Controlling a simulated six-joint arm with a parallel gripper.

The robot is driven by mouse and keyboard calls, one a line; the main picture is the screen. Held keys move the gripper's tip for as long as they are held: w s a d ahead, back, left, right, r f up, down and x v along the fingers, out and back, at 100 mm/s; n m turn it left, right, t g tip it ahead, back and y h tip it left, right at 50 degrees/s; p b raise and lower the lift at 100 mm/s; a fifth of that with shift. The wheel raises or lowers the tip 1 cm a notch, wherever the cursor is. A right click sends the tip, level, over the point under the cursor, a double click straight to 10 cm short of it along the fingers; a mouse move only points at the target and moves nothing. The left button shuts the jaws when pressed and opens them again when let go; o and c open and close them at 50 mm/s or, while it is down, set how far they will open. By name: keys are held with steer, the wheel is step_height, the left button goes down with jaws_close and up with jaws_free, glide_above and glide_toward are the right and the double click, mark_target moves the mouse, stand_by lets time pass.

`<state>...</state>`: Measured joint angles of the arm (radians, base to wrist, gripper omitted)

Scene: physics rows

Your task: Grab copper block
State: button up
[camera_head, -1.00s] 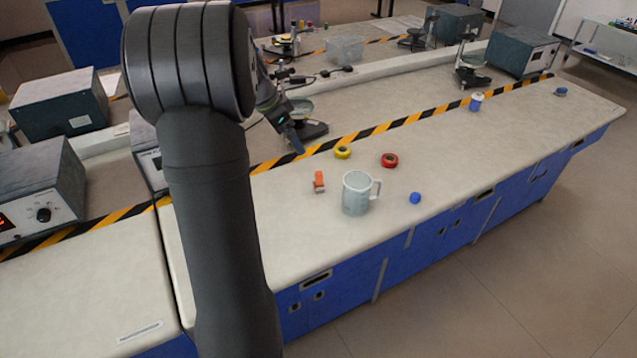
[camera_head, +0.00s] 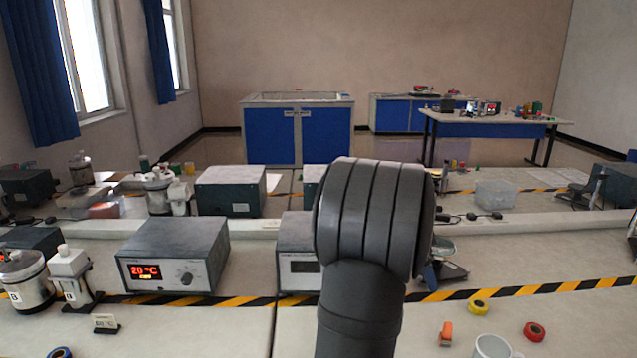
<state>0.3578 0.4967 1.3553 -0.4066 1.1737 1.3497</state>
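I cannot clearly make out a copper block in the head view. A small orange piece (camera_head: 445,333) lies on the near bench at the lower right, but it is too small to tell what it is made of. My arm's thick dark link stands upright in the middle foreground. It hides most or all of my gripper. A small blue part (camera_head: 430,275) shows just right of the arm and may belong to the gripper's end. Whether the gripper is open or holds anything is hidden.
A grey heater box (camera_head: 173,255) reading 20 °C stands left of my arm. A yellow ring (camera_head: 478,307), a red ring (camera_head: 534,331) and a cup (camera_head: 492,346) are at the lower right. A clear bin (camera_head: 495,194) is farther back.

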steer(key=c, duration=0.8)
steer(key=m+g, duration=0.1)
steer(key=m, duration=0.2)
glide_toward(448, 324)
steer(key=x, duration=0.5)
steer(key=shift+w+f, duration=0.1)
steer(key=shift+w, duration=0.15)
steer(key=shift+c, duration=0.2)
steer(key=shift+s+x, duration=0.15)
steer(key=shift+x, duration=1.3)
steer(key=shift+s+x, duration=0.1)
steer(key=shift+x, duration=1.35)
